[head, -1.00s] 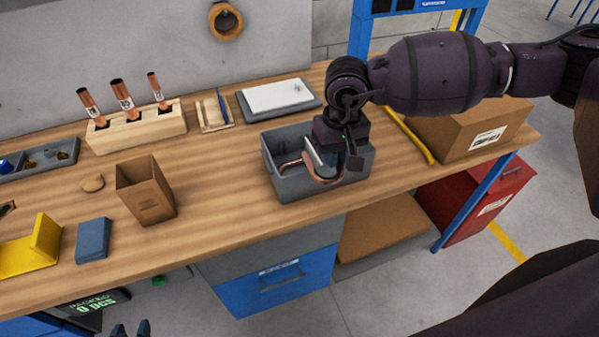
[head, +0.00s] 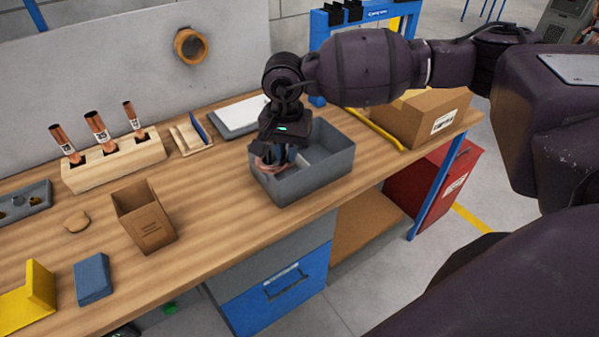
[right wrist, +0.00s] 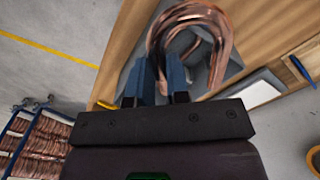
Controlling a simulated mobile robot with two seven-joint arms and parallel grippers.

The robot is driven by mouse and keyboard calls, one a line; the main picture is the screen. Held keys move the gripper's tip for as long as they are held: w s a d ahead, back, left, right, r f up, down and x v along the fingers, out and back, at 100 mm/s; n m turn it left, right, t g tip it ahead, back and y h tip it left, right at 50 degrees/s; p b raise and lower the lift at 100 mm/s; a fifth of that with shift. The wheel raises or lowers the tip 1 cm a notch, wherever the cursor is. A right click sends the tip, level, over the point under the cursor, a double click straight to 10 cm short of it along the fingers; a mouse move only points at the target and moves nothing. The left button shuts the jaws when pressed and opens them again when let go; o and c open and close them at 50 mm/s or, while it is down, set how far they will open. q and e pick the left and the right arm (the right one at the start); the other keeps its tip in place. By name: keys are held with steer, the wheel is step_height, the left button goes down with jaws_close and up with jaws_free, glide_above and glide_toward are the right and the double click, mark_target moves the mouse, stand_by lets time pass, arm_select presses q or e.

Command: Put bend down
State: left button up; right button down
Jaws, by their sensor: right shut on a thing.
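My right gripper (head: 276,153) is shut on a copper bend (head: 268,164), at the left end of a grey bin (head: 322,178). In the head view the gripper and bin wall partly hide the bend; I cannot tell how high it is above the bin floor. In the right wrist view the bend (right wrist: 222,40) is a U-shaped copper tube beyond the blue-grey fingers of the gripper (right wrist: 160,82). The grey bin shows behind it there. My left gripper is not in view.
A brown open box (head: 146,222), a blue block (head: 93,278) and a yellow bracket (head: 30,300) stand left on the wooden bench (head: 215,215). A wooden rack (head: 115,163) holds copper tubes. A cardboard carton (head: 425,115) stands right. Bench between brown box and bin is clear.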

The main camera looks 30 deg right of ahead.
steer(key=w+d+r+m+b, duration=0.1)
steer(key=w+d+r+m, duration=0.4)
steer(key=m, duration=0.8)
steer(key=w+d+r+m, duration=0.3)
steer(key=d+m, duration=0.3)
steer(key=m, duration=0.7)
glide_toward(312, 156)
steer(key=shift+m, duration=0.3)
steer(key=s+a+f, duration=0.1)
steer(key=s+f, duration=0.1)
steer(key=s+a+f, duration=0.1)
steer(key=s+f, duration=0.1)
steer(key=shift+s+a+f+p, duration=0.1)
steer(key=shift+a+p, duration=0.2)
steer(key=shift+f, duration=0.4)
steer(key=shift+f+b, duration=0.25)
steer(key=shift+b, duration=0.1)
steer(key=c, duration=1.4)
jaws_free()
steer(key=shift+r, duration=0.1)
